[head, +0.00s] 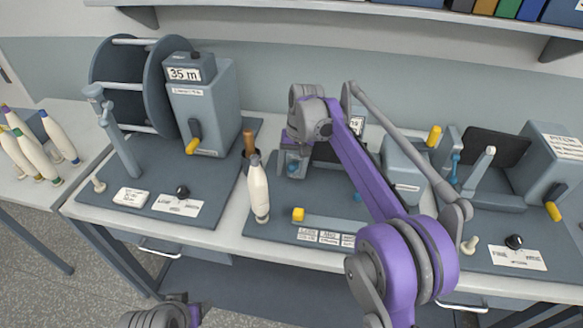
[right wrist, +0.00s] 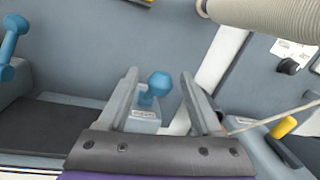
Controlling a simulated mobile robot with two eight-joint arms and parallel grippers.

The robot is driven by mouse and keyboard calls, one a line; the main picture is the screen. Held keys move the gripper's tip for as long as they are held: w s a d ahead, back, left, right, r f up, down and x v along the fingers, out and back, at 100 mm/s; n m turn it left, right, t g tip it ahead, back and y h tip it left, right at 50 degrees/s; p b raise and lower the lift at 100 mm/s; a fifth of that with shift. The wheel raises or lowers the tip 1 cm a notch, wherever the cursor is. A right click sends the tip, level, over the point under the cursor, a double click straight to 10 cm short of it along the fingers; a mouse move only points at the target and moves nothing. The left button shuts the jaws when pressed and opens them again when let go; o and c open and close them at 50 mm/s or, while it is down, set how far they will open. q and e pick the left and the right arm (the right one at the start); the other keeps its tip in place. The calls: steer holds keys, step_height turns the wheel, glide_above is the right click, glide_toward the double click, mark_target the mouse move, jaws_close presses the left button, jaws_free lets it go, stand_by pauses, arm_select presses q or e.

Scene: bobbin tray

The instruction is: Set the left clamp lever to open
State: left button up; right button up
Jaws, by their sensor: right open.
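The left clamp has a blue lever knob (right wrist: 158,84) on a small grey block with a label (right wrist: 144,114). My right gripper (right wrist: 159,76) is open, with one finger on each side of the knob in the right wrist view. I see gaps between the knob and both fingers; contact is not visible. A second blue lever (right wrist: 10,42) stands at the left of the right wrist view.
A reel with a grey counter box (head: 203,105) stands left. My right arm hides part of the middle station.

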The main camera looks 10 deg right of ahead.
jaws_close()
stand_by(1.3)
